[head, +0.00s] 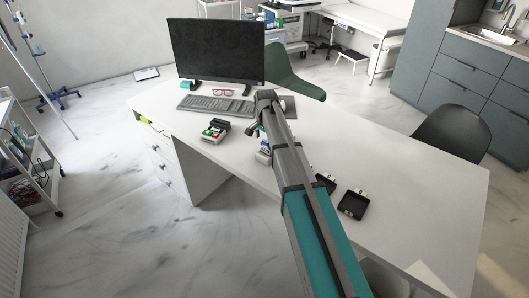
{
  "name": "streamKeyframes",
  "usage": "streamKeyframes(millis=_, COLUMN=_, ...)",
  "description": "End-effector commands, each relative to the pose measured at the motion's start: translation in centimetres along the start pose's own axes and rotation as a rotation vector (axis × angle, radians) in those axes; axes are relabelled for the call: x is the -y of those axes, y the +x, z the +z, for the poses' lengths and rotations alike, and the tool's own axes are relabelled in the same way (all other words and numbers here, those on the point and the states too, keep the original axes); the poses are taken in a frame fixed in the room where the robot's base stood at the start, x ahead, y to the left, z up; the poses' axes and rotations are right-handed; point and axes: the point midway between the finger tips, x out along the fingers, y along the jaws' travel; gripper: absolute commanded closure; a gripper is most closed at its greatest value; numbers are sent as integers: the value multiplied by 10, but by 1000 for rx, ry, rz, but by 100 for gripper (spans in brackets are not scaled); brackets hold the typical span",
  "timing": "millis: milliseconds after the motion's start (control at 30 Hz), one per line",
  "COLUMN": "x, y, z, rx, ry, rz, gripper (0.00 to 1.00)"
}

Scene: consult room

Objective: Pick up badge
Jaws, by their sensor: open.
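I cannot clearly make out a badge on the white desk (421,185). My arm reaches from the lower middle up over the desk, and my gripper (254,130) is at its far end, just in front of the keyboard. The gripper is small in view and open, with nothing visible in it. A small white and blue item (264,148) lies just below the gripper, partly hidden by my arm. Part of the desk is hidden behind my arm.
A monitor (216,50), a keyboard (213,105) and glasses (223,92) stand at the desk's back. Black trays (353,204) lie right of my arm. Chairs (292,74) flank the desk; a cart (30,150) stands left. The desk's right part is clear.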

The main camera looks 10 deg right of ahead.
Motion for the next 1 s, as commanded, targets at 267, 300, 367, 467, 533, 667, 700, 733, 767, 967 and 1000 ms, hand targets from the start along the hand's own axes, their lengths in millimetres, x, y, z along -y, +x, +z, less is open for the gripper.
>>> streamKeyframes(millis=267, x=0, y=0, z=0, rx=0, ry=0, rz=0, gripper=0)
streamKeyframes(millis=300, x=0, y=0, z=0, rx=0, ry=1, rz=0, gripper=0)
streamKeyframes(millis=367, x=0, y=1, z=0, rx=0, ry=1, rz=0, gripper=0)
streamKeyframes(millis=467, x=0, y=5, z=0, rx=0, ry=1, rz=0, gripper=0)
streamKeyframes(millis=533, x=0, y=9, z=0, rx=0, ry=1, rz=0, gripper=0)
streamKeyframes(millis=667, x=0, y=19, z=0, rx=0, ry=1, rz=0, gripper=0)
streamKeyframes(millis=700, x=-1, y=22, z=0, rx=0, ry=1, rz=0, gripper=0)
streamKeyframes(millis=733, x=-1, y=24, z=0, rx=0, ry=1, rz=0, gripper=0)
streamKeyframes(millis=767, x=-1, y=27, z=0, rx=0, ry=1, rz=0, gripper=0)
streamKeyframes(millis=967, x=-1, y=42, z=0, rx=0, ry=1, rz=0, gripper=0)
streamKeyframes(millis=1000, x=-1, y=44, z=0, rx=0, ry=1, rz=0, gripper=0)
